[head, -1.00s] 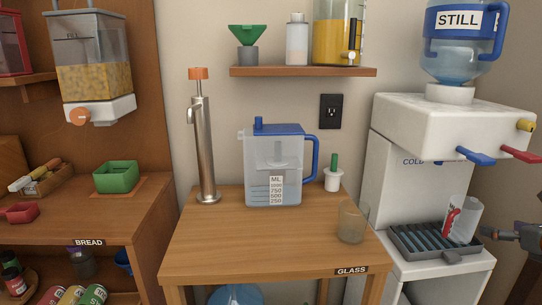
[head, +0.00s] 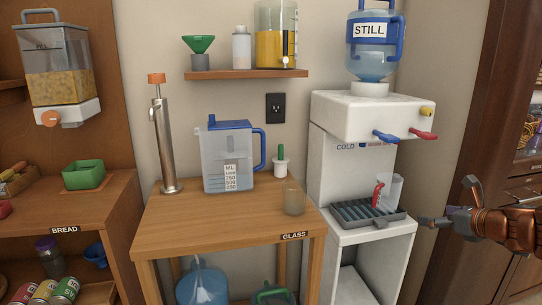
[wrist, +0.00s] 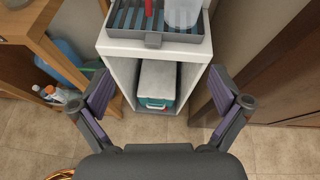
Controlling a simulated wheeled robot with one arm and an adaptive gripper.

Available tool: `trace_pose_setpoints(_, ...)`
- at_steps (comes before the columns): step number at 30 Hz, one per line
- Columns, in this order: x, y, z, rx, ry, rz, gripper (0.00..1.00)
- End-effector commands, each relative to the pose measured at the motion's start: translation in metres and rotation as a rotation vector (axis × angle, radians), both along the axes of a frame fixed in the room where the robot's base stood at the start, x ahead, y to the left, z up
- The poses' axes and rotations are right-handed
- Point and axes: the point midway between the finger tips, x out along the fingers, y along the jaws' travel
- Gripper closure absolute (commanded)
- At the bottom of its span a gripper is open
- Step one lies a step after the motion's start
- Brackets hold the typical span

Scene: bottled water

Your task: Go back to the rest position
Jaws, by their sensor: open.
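My gripper (head: 446,203) is at the right of the head view, to the right of the water dispenser (head: 370,116) and apart from it. In the wrist view my gripper (wrist: 160,106) has its two purple-padded fingers spread wide with nothing between them. A clear cup (head: 391,190) with a red mark stands on the dispenser's drip tray (head: 351,212). In the wrist view the drip tray (wrist: 119,36) and part of the cup (wrist: 183,15) show beyond the fingers.
A wooden table (head: 200,222) holds a measuring jug (head: 226,160) and a drinking glass (head: 295,200). A wall shelf (head: 245,74) hangs above. A dark wooden cabinet (wrist: 270,70) stands on the right. Tiled floor (wrist: 290,145) is open below my gripper.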

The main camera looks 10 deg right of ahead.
Motion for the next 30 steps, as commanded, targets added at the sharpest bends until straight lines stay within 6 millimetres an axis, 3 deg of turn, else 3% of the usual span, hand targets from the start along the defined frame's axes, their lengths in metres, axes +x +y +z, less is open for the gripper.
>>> trace_pose_setpoints(5, 0.01, 0.033, 0.016, -0.074, 0.019, 0.098, 0.0)
trace_pose_setpoints(11, 0.023, 0.09, 0.032, -0.185, 0.05, 0.264, 0.0)
trace_pose_setpoints(14, 0.028, 0.132, 0.042, -0.264, 0.068, 0.39, 0.0)
trace_pose_setpoints(19, 0.022, 0.231, 0.065, -0.474, 0.1, 0.709, 0.0)
trace_pose_setpoints(24, -0.015, 0.33, 0.081, -0.72, 0.118, 1.095, 0.0)
trace_pose_setpoints(27, -0.05, 0.376, 0.088, -0.87, 0.119, 1.337, 0.0)
trace_pose_setpoints(30, -0.091, 0.409, 0.096, -1.01, 0.11, 1.576, 0.0)
